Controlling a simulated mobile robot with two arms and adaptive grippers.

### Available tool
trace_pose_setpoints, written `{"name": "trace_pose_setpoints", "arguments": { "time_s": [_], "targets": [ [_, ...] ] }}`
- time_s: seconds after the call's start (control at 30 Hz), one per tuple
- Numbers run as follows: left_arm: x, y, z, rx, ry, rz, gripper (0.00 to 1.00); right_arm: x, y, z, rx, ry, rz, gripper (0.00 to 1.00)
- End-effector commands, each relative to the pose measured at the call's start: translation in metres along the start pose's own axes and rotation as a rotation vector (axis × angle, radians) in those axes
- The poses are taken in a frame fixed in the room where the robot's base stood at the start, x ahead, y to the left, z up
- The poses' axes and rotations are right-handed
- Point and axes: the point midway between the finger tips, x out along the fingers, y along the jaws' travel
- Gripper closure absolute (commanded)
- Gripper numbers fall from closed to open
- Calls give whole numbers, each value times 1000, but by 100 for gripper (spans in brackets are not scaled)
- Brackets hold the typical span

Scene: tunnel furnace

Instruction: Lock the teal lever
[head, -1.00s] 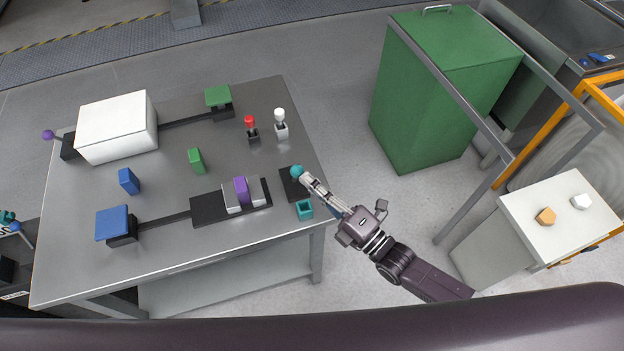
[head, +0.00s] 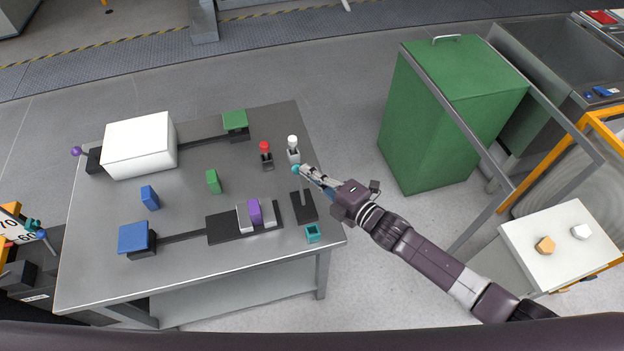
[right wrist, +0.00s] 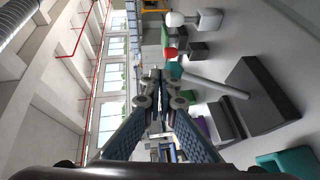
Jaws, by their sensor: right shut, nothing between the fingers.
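The teal lever has a ball knob (head: 296,169) and a dark slotted base (head: 304,207) at the table's right edge. The knob stands off the base's far side, toward the red and white levers. In the right wrist view its grey rod (right wrist: 215,86) runs from the base (right wrist: 262,95) to the teal knob (right wrist: 174,70), partly hidden by the fingers. My right gripper (head: 303,171) is shut and empty, with its fingertips close by the knob; I cannot tell whether they touch it. A hollow teal block (head: 313,233) sits in front of the base. My left gripper is not in view.
A red-topped lever (head: 265,147) and a white-topped lever (head: 292,142) stand just behind the knob. A purple block between grey ones (head: 254,212) lies left of the base. A green cabinet (head: 450,115) stands right of the table (head: 190,270), across clear floor.

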Motion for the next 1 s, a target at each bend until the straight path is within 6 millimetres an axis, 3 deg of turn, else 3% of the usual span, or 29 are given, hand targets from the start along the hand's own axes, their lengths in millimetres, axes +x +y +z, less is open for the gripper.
{"name": "trace_pose_setpoints", "arguments": {
  "time_s": [0.33, 1.0],
  "targets": [
    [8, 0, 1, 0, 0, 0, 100, 12, -1, 6, 0, 1, 1, 100],
    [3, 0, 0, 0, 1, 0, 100, 11, 5, 9, 0, -1, 0, 100]
  ]
}}
